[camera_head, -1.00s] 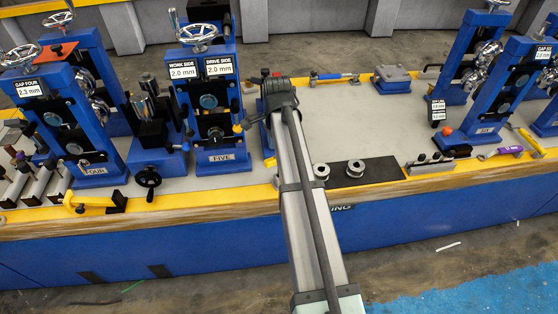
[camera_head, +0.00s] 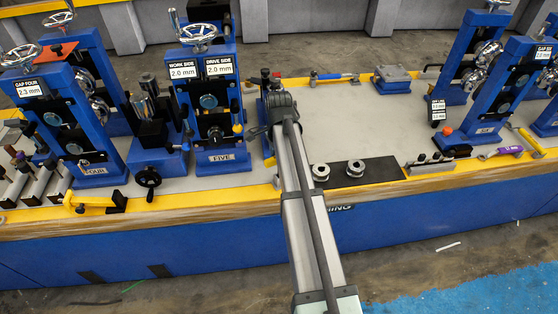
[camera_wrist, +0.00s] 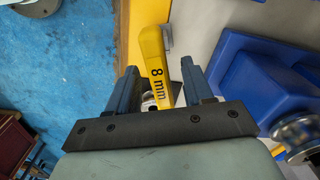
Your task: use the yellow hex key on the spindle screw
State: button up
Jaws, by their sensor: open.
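The yellow hex key (camera_wrist: 153,62), marked "8 mm", lies between the two fingers of my gripper (camera_wrist: 159,76) in the wrist view. The fingers are open, one on each side of the key, and I see a gap on both sides. Its lower end is partly hidden behind my gripper's dark crossbar. In the head view my own arm covers the gripper; a small yellow piece (camera_head: 270,162) shows beside the arm, and I cannot tell if it is the key. I cannot pick out the spindle screw. Blue stand FIVE (camera_head: 222,158) is left of my arm.
A blue block (camera_wrist: 262,75) is close to the right finger. Two metal rollers sit on a black plate (camera_head: 385,172) right of my arm. Stand FOUR (camera_head: 98,172) is far left. The grey bench top (camera_head: 350,115) is clear behind the rollers.

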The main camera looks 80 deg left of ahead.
jog(key=shift+f, duration=0.15)
dwell(0.3)
grip_shut()
